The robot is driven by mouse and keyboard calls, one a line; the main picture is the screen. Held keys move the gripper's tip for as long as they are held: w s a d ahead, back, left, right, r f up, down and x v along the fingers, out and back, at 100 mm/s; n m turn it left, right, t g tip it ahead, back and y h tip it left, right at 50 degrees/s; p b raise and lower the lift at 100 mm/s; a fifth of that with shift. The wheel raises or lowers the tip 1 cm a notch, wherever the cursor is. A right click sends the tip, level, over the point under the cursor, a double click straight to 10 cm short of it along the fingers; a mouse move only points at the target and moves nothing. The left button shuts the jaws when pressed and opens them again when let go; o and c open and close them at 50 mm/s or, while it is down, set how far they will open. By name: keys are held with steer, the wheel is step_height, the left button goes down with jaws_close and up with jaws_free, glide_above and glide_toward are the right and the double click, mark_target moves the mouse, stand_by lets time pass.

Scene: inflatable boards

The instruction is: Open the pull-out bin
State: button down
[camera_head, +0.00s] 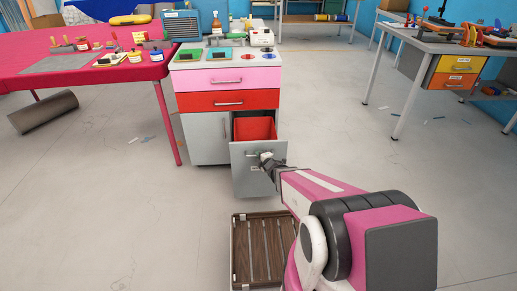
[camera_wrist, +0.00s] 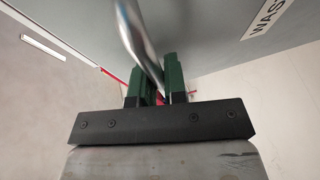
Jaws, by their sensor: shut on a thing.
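The pull-out bin (camera_head: 247,175) is a grey front at the lower right of the cabinet. It stands out from the cabinet, and a red container (camera_head: 255,127) shows behind its front. My gripper (camera_head: 264,157) is at the upper part of this front. In the wrist view, the green fingers of my gripper (camera_wrist: 158,80) are shut on a metal bar handle (camera_wrist: 133,35) that runs between them. The grey front (camera_wrist: 205,35) fills the upper part of that view, with a partly cut-off label (camera_wrist: 265,18) on it.
A wooden slatted crate (camera_head: 262,250) lies on the floor close in front of the bin. The cabinet also has a closed red drawer (camera_head: 205,101) and a grey door (camera_head: 205,140). A pink table (camera_head: 85,70) stands at the left. The floor to the right is mostly clear.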

steer(key=shift+s, duration=1.15)
steer(key=c, duration=1.2)
jaws_free()
steer(key=shift+s, duration=0.1)
steer(key=v, duration=1)
steer(key=shift+s+d+r, duration=0.1)
steer(key=shift+s+d, duration=0.1)
